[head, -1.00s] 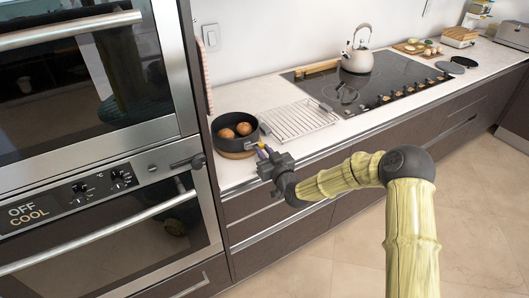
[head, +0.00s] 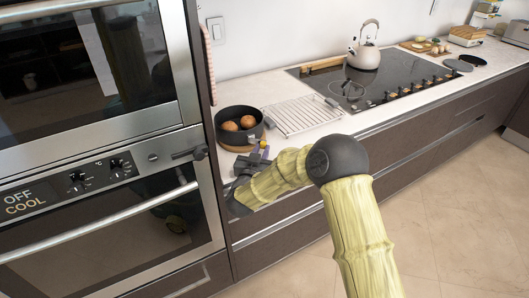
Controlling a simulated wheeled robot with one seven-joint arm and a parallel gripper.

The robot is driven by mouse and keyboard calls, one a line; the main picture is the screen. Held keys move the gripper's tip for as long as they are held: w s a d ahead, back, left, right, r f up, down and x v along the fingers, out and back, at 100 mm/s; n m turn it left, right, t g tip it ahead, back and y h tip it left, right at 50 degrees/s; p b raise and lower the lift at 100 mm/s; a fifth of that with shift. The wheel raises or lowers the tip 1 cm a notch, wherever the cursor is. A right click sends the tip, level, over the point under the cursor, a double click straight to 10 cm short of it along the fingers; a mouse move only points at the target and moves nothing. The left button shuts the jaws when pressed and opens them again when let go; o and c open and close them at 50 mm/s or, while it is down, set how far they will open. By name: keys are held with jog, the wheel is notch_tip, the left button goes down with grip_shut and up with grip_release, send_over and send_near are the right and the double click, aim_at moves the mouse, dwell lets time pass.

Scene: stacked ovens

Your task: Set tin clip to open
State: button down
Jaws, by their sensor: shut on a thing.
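The tin (head: 222,139) is a dark round pan at the left end of the counter, with brown round buns inside. Its clip is on the front right side and is mostly hidden by my gripper, so I cannot tell its exact position. My gripper (head: 261,152) is against that side of the tin, its fingers small and partly hidden, with yellow and purple patches showing. It appears shut on the tin clip. My arm reaches in from the lower right.
A wire rack (head: 303,116) lies right of the tin, beside a black hob (head: 372,82) with a kettle (head: 364,49). The floor at right is clear.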

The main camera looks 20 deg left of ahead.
jog(key=shift+s+a+m+h, duration=0.2)
jog(key=shift+m+h, duration=0.3)
jog(key=shift+h, duration=0.25)
jog(key=shift+s+a+m+h, duration=0.15)
jog(key=shift+m+h, duration=0.35)
jog(key=shift+h, duration=0.3)
jog(key=shift+s+a+m+h, duration=0.2)
jog(key=shift+m+h, duration=0.3)
jog(key=shift+h, duration=0.25)
jog(key=c, duration=1.3)
grip_release()
jog(key=shift+s, duration=0.1)
